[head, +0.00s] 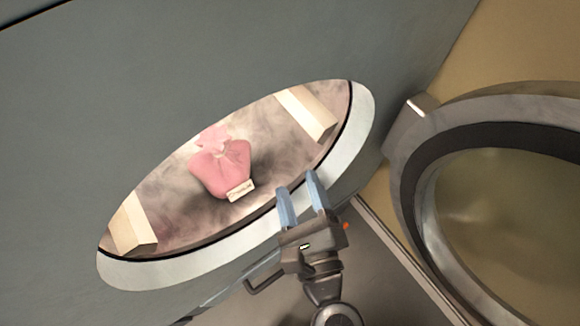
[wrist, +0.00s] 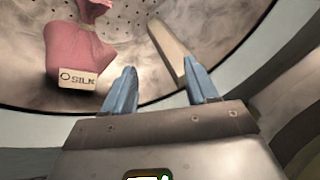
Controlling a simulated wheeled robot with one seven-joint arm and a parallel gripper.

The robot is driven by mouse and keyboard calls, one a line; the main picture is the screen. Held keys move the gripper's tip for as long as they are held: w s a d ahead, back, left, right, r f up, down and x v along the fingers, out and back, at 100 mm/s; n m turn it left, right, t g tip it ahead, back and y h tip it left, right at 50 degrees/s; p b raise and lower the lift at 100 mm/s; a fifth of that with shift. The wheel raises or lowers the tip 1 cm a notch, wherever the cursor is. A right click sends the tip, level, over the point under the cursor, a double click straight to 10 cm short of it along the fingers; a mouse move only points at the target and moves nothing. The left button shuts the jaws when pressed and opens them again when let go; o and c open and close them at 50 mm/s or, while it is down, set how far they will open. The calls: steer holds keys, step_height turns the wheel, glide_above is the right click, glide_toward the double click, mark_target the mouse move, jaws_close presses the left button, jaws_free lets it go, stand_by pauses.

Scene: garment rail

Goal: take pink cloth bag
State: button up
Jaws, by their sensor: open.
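The pink cloth bag (head: 217,170) lies inside a round drum, gathered at its neck, with a small pale tag. In the wrist view the bag (wrist: 72,48) is at the upper left, partly cut off by the top edge, and its tag reads "SILK". My gripper (head: 300,184) is at the lower right rim of the drum opening in the head view. Its two blue fingers are apart with nothing between them. In the wrist view my gripper (wrist: 160,80) points into the drum, to the right of the bag and apart from it.
The drum (head: 275,160) has a perforated inner wall and pale raised ribs (head: 308,113), one on each side of the bag. A pale rim (head: 352,130) surrounds the opening in the grey front panel (head: 110,100). A round door (head: 410,190) stands open at the right.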

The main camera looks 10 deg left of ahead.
mark_target(219, 154)
steer(key=a+f+m+y+b, duration=0.1)
steer(key=a+m, duration=0.1)
steer(key=a, duration=0.3)
steer(key=w+a+f+m+g+y+b, duration=0.1)
steer(key=a, duration=0.4)
steer(key=w+a+f+m+g+y+b, duration=0.1)
steer(key=a+m, duration=0.1)
steer(key=a, duration=0.3)
steer(key=shift+m+b, duration=0.3)
steer(key=shift+b, duration=0.05)
steer(key=shift+x, duration=0.9)
steer(key=x, duration=0.3)
steer(key=b+x, duration=0.1)
steer(key=x, duration=0.1)
steer(key=shift+w+d+f, duration=0.2)
steer(key=shift+f, duration=0.05)
steer(key=shift+w+a, duration=0.35)
steer(key=shift+w, duration=0.05)
steer(key=shift+c, duration=0.3)
jaws_close()
